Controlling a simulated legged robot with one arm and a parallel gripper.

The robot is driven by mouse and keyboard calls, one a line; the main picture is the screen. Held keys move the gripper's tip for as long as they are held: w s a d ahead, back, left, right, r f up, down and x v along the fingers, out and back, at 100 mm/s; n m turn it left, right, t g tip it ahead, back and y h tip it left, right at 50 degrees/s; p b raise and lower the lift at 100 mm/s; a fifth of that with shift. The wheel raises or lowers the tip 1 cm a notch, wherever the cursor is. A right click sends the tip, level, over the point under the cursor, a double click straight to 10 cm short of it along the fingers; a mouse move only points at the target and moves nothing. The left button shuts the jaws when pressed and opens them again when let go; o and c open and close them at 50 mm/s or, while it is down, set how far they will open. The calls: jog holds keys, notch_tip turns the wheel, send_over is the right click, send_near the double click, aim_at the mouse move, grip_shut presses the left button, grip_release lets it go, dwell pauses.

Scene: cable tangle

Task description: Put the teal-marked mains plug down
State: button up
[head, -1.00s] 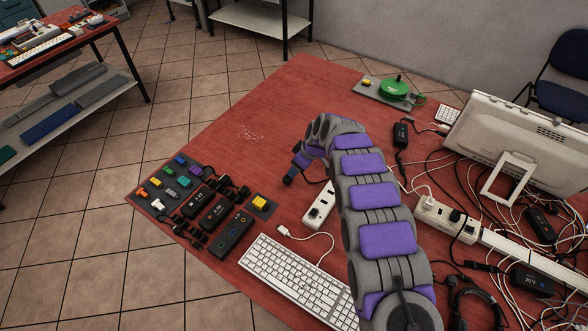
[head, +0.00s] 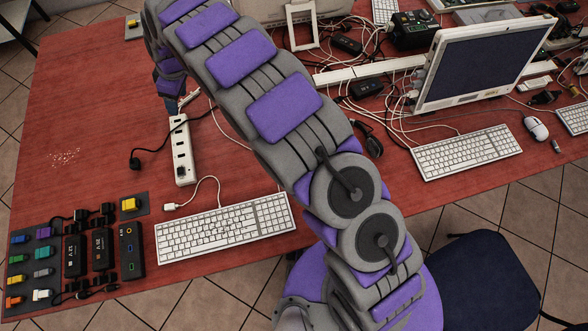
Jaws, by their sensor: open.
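A small black plug (head: 135,163) lies on the red table, left of a white power strip (head: 182,155). Its dark cable runs up and right towards the strip. No teal mark can be made out on it at this size. My gripper (head: 172,106) shows only in part, below the purple link at the far end of my arm, near the strip's upper end. It is apart from the plug in the picture. It is open; its fingertips are small and partly hidden, and I see nothing held in it.
A white keyboard (head: 222,228) and a dark tray of sorted adapters (head: 60,295) lie in front. A monitor (head: 483,60), tangled white cables and a black power brick (head: 366,88) fill the right. The table's left part (head: 70,100) is mostly clear.

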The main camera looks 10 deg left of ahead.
jog(key=w+d+r+m, duration=0.1)
jog(key=d+r+m, duration=0.15)
jog(key=d, duration=0.35)
jog(key=w+d+r+m+h, duration=0.1)
jog(key=d+r, duration=0.2)
jog(key=d, duration=0.3)
jog(key=w+d+r+m, duration=0.1)
jog(key=d+r, duration=0.2)
jog(key=d, duration=0.4)
jog(key=s+d+r+m+h, duration=0.1)
jog(key=s+d+r+m, duration=0.15)
jog(key=d, duration=0.45)
jog(key=s+d+r+m, duration=0.2)
jog(key=s+d+r, duration=0.1)
jog(key=d, duration=0.5)
jog(key=s+d+m, duration=0.4)
jog(key=s+d, duration=0.5)
jog(key=s, duration=0.4)
jog(key=s+d+m+g+h, duration=0.1)
jog(key=s+d+m, duration=0.4)
jog(key=s+d, duration=0.4)
jog(key=s, duration=0.4)
jog(key=shift+s+d, duration=0.2)
jog(key=shift+d, duration=0.05)
